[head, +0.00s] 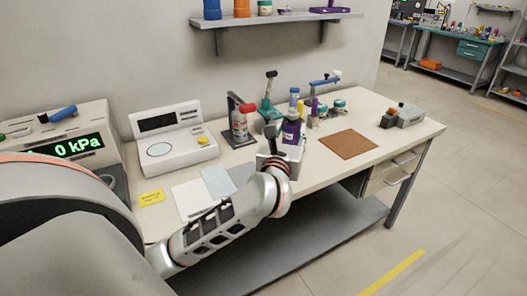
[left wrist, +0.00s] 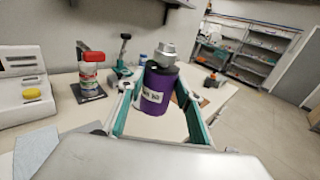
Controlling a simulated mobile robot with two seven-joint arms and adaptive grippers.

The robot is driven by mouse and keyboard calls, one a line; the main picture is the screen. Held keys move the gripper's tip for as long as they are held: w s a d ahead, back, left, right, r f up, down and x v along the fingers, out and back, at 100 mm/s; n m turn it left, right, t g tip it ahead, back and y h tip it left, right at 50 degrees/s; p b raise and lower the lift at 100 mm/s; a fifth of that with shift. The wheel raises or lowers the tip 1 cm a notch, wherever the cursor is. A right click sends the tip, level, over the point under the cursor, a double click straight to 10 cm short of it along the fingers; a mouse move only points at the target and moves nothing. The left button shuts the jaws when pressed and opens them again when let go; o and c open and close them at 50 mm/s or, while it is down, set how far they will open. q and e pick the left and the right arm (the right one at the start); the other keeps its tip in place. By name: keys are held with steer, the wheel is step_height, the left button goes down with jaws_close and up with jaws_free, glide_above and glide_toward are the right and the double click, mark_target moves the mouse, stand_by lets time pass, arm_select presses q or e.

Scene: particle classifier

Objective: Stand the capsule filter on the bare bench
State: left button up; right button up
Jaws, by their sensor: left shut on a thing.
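The capsule filter (left wrist: 155,90) is a purple cylinder with a white label, a dark top and a grey metal hex fitting. It sits between the two teal-padded fingers of my left gripper (left wrist: 158,110), which is shut on it. It looks roughly upright, leaning slightly in the left wrist view. In the head view the capsule filter (head: 291,131) shows above my left wrist, over the middle of the bench (head: 330,118). Its bottom is hidden, so I cannot tell whether it touches the bench. My right gripper is out of view.
A red-capped bottle on a stand (head: 241,122) and a white scale (head: 168,136) are to the left. A brown mat (head: 348,145) lies to the right, with bare bench around it. Small bottles and a teal stand (head: 268,104) are behind. White sheets (head: 193,198) lie in front.

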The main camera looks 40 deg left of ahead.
arm_select(q)
steer(key=w+a+r+n+g+y+b, duration=0.1)
steer(key=w+a+r+n+y+b, duration=0.15)
steer(key=w+a, duration=0.35)
steer(key=shift+m, duration=0.35)
step_height(320, 180, down, 19)
steer(key=b, duration=0.5)
steer(key=shift+w+a, duration=0.1)
steer(key=shift+w, duration=0.05)
steer(key=shift+f, duration=0.25)
steer(key=shift+r, duration=0.1)
steer(key=shift+f, duration=0.25)
steer(key=o, duration=1.2)
steer(key=shift+o, duration=1.2)
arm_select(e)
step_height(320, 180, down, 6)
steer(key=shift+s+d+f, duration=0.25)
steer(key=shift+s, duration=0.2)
